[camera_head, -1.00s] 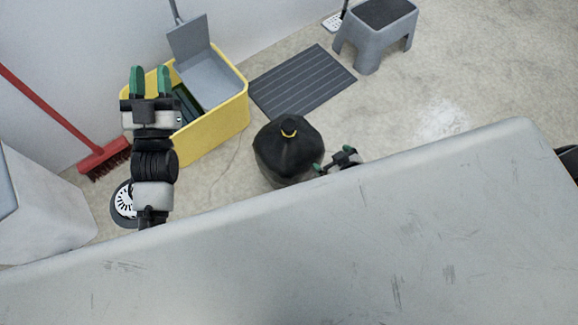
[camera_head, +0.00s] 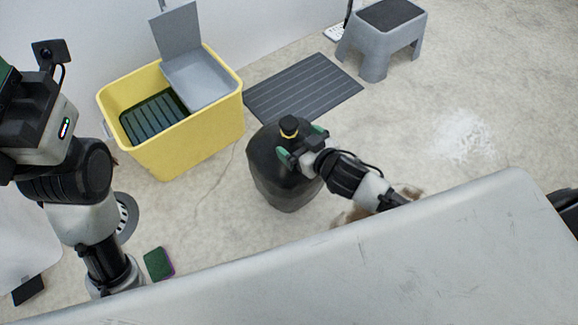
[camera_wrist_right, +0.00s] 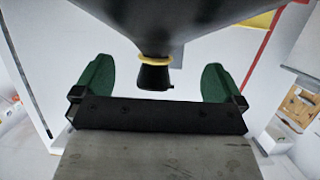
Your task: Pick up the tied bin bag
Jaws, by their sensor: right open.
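The tied bin bag (camera_head: 280,179) is black and stands upright on the floor. A yellow tie rings its neck, with a dark tuft above. My right gripper (camera_head: 301,143) is open beside the bag's upper part, its green fingers spread near the neck. In the right wrist view the bag (camera_wrist_right: 150,25) appears upside down, its tied neck between the two open fingers (camera_wrist_right: 156,88), with a gap on each side. My left gripper is raised at the left edge of the head view; only a bit of green shows and its fingertips are cut off.
A yellow bucket (camera_head: 187,138) with a grey wringer stands left of the bag. A dark ridged mat (camera_head: 303,89) lies behind it. A grey step stool (camera_head: 380,43) is at back right. A green sponge (camera_head: 158,264) lies on the floor. A pale surface (camera_head: 400,265) fills the front.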

